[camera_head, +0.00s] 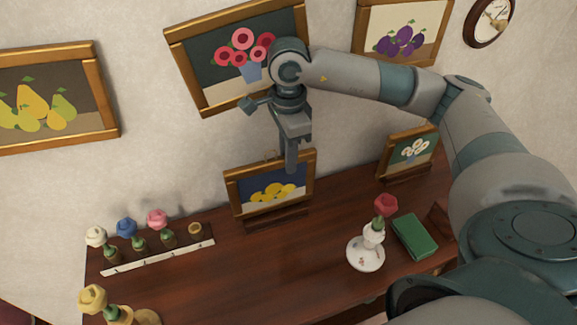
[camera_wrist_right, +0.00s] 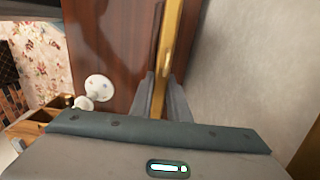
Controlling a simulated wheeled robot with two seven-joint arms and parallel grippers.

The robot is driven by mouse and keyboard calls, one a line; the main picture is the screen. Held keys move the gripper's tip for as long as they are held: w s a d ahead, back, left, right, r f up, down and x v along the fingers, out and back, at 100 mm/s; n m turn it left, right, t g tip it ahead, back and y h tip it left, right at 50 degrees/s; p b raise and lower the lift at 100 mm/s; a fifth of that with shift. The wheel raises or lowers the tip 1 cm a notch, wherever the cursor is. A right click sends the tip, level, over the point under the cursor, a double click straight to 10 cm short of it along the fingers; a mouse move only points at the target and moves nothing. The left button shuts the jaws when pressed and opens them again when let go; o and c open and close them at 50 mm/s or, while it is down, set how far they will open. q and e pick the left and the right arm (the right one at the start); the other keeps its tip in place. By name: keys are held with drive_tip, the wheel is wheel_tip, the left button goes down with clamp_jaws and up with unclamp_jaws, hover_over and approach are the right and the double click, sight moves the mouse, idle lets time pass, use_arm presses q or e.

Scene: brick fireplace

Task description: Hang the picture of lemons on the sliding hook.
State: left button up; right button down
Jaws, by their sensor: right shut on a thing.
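The picture of lemons (camera_head: 268,194), yellow fruit on dark blue in a gold-brown frame, is upright at the back of the wooden cabinet top, at or just above a dark wooden stand (camera_head: 278,220). I cannot tell whether it touches the stand. My right gripper (camera_head: 291,165) comes down from above and is shut on the top edge of its frame. In the right wrist view the frame (camera_wrist_right: 166,60) shows edge-on between the two fingers (camera_wrist_right: 163,100). A small ring-like piece (camera_head: 270,155) shows above the frame. I cannot make out the sliding hook. My left gripper is not in view.
Pictures of flowers (camera_head: 211,72), pears (camera_head: 42,108) and plums (camera_head: 378,42) hang on the wall; the flower one is tilted. A rack of flowers (camera_head: 160,257), a vase (camera_head: 366,252), a green book (camera_head: 415,237) and a small daisy picture (camera_head: 412,152) stand on the cabinet (camera_head: 290,270).

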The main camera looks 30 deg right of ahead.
sight(272, 181)
drive_tip(key=shift+f+p, duration=0.45)
drive_tip(key=shift+f, duration=1.5)
drive_tip(key=c, duration=1.7)
unclamp_jaws()
drive_tip(key=shift+r, duration=0.1)
